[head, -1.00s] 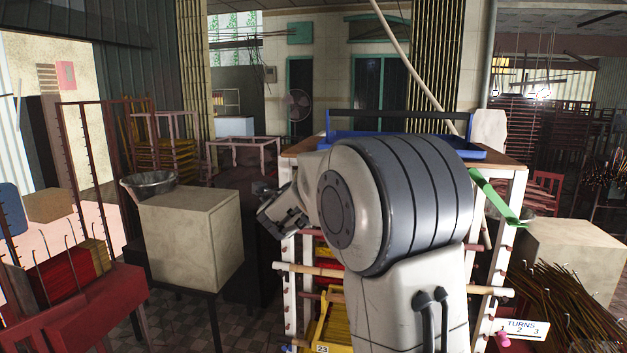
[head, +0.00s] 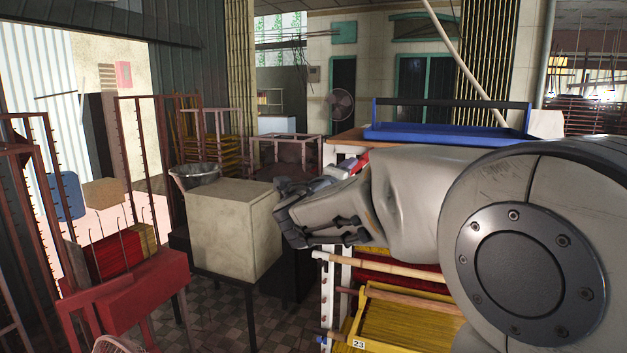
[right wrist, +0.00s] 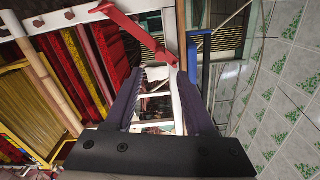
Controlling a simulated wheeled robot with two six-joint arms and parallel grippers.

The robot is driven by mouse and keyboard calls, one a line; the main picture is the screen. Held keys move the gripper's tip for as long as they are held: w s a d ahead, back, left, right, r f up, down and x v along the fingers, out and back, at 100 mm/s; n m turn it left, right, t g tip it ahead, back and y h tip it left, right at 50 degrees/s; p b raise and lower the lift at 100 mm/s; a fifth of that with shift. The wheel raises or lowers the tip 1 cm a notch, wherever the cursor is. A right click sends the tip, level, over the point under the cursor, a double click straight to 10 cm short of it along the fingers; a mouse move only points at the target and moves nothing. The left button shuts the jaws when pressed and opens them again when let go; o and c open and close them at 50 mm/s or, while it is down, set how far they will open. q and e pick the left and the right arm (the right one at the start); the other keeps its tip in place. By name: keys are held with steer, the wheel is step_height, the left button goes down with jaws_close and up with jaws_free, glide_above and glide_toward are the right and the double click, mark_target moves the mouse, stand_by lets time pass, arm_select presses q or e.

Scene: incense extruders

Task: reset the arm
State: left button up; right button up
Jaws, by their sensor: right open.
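My right arm comes in from the right in the head view and covers much of the rack. Its gripper (head: 305,215) points left, in front of the rack's left side and to the right of a pale box. In the right wrist view the two dark fingers (right wrist: 160,75) are spread apart with nothing held between them. A red bar (right wrist: 132,28) and a white rack post (right wrist: 187,105) appear beyond the fingertips; I cannot tell the exact gap. My left gripper is not in view.
A rack with yellow trays (head: 405,325) and a blue tray (head: 450,133) on top stands close by the arm. The pale box (head: 235,230) on a dark stand is left of the gripper. A red bench (head: 125,300) is at left. Checkered floor (head: 215,318) shows between.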

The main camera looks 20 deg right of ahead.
steer(key=s+a+f+m+g+y+b, duration=0.1)
steer(key=s+a+f+m+g+y, duration=0.1)
steer(key=s+a+f+m, duration=0.35)
steer(key=s+a+f+m+g+y+b, duration=0.25)
steer(key=f+m, duration=0.35)
steer(key=f, duration=0.4)
steer(key=s+a+f+m+g+y+b, duration=0.1)
steer(key=s+a+f+m+g+y, duration=0.15)
steer(key=a+f+m, duration=0.35)
steer(key=s+a+f+m+g+y+b, duration=0.1)
steer(key=s+a+f+m+g+y, duration=0.2)
steer(key=s+a+f+m, duration=0.4)
steer(key=s+a+f+m+g+y+b, duration=0.2)
steer(key=s+a+f+m+y, duration=0.1)
steer(key=s+a+f+m, duration=0.4)
steer(key=s+f+m, duration=0.1)
steer(key=s+m, duration=0.2)
steer(key=s, duration=0.3)
steer(key=shift+s+a+g+y, duration=0.2)
steer(key=shift+s+g+y, duration=0.05)
steer(key=shift+g+y, duration=0.15)
steer(key=shift+d+m, duration=0.1)
steer(key=shift+m, duration=0.15)
